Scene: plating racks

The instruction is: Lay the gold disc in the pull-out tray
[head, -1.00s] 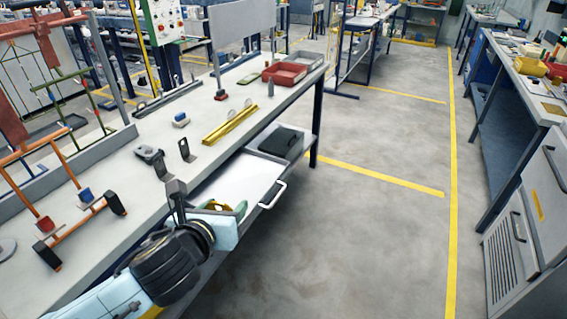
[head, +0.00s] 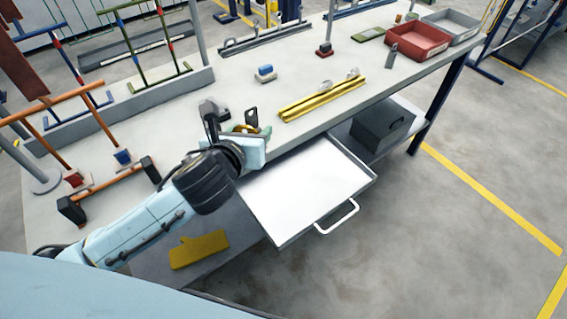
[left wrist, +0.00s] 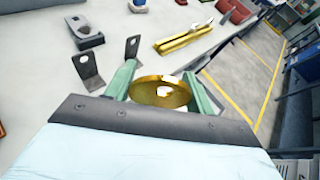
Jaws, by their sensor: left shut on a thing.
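My left gripper (head: 245,130) is shut on the gold disc (left wrist: 150,95). In the left wrist view the disc sits between the two green fingers (left wrist: 160,88), with a bright spot at its middle. In the head view only a small gold part of the disc (head: 240,128) shows between the fingers. The pull-out tray (head: 305,185) is white, slid out from under the bench and empty where it shows. The gripper is by the bench edge, up and left of the tray in the head view. My right gripper is not in view.
Dark angle brackets (left wrist: 88,70) stand on the bench close to the gripper. A yellow rail (head: 322,98) lies along the bench near the tray. The tray's handle (head: 338,218) sticks out over the floor. A dark box (head: 383,123) sits beside the tray.

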